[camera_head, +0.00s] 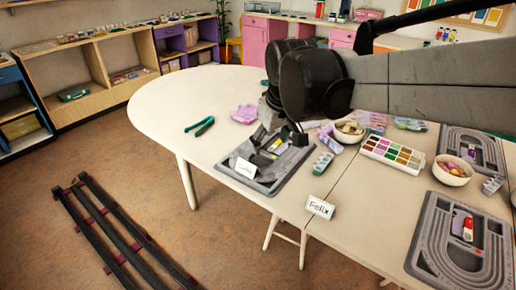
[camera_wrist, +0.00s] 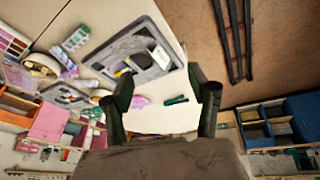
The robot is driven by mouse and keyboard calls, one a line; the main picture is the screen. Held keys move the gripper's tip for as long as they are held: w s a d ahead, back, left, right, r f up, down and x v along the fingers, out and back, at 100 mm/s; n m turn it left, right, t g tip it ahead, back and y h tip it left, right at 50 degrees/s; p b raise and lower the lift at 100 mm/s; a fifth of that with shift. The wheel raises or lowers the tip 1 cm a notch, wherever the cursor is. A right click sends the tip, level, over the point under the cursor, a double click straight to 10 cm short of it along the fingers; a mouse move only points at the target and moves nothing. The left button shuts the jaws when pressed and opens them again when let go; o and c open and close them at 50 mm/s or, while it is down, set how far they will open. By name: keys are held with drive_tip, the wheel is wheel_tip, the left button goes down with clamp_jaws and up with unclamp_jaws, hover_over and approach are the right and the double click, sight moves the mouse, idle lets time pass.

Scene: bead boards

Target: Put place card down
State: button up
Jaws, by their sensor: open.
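A white place card (camera_head: 245,168) with small dark writing stands at the front left part of a grey bead board (camera_head: 291,167). In the wrist view the card (camera_wrist: 160,56) shows as a white shape on the board (camera_wrist: 122,46). My gripper (camera_head: 279,137) is above the back part of this board. Its two fingers (camera_wrist: 162,85) are spread wide, with nothing between them. The card is apart from the fingers. A second card (camera_head: 319,207), reading "Felix", stands at the table's front edge.
Green pliers (camera_head: 200,127) and a pink item (camera_head: 245,114) lie on the white table (camera_head: 170,102). A paint-like bead tray (camera_head: 393,154), bowls (camera_head: 452,170) and more bead boards (camera_head: 455,240) fill the right side. The table's left end is mostly clear.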

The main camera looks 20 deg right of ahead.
drive_tip(key=s+f+m+t, duration=0.1)
drive_tip(key=s, duration=0.6)
drive_tip(key=s+f+m+t, duration=0.1)
drive_tip(key=s+f+t, duration=0.1)
drive_tip(key=s, duration=0.6)
drive_tip(key=shift+f+m, duration=0.3)
drive_tip(key=shift+m, duration=0.1)
drive_tip(key=shift+s+d, duration=0.1)
